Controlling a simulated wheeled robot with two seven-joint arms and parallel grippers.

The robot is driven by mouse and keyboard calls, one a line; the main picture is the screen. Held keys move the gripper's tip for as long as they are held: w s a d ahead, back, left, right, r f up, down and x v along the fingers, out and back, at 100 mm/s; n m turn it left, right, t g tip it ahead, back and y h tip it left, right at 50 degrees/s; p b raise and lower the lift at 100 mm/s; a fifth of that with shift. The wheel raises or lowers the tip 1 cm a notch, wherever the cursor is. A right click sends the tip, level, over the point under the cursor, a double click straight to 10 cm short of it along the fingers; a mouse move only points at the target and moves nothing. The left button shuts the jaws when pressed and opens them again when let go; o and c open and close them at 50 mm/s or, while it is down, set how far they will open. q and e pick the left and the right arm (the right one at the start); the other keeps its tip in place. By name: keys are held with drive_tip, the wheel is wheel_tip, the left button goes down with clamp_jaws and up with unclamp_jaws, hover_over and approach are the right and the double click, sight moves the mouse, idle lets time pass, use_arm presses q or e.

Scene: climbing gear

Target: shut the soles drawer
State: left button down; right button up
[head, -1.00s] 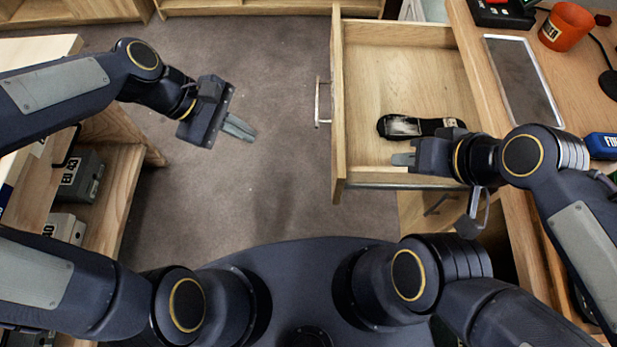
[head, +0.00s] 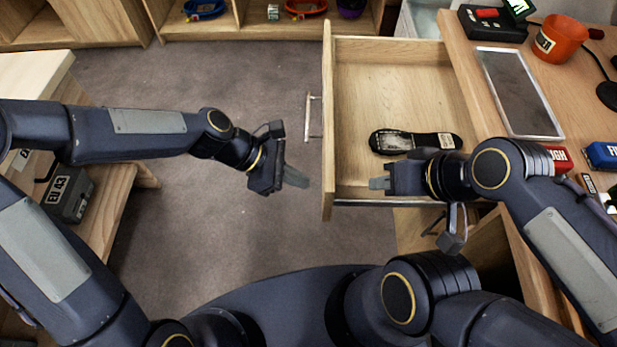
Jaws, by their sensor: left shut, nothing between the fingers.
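The soles drawer (head: 350,75) is pulled well out to the left from the wooden workbench, and its front panel with a metal handle faces left. A black shoe sole (head: 445,140) with a pale patch and a label lies inside it. My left gripper (head: 297,178) is shut and empty, a little left of the drawer front and below its handle (head: 309,117), apart from it. My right gripper (head: 379,183) is over the near edge of the drawer, just below the sole, with its fingers pointing left. Its fingers look close together, but their gap cannot be made out.
The workbench top (head: 455,60) holds a grey framed tray (head: 518,92), an orange mug (head: 560,40), a black device and blue and red items. A shelf with grey boxes (head: 70,193) stands at left. Carpet (head: 200,90) is clear between.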

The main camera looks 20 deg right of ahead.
use_arm(q)
drive_tip(key=shift+s+d, duration=0.2)
drive_tip(key=shift+d, duration=0.4)
drive_tip(key=shift+s+d, duration=0.15)
drive_tip(key=shift+d, duration=0.4)
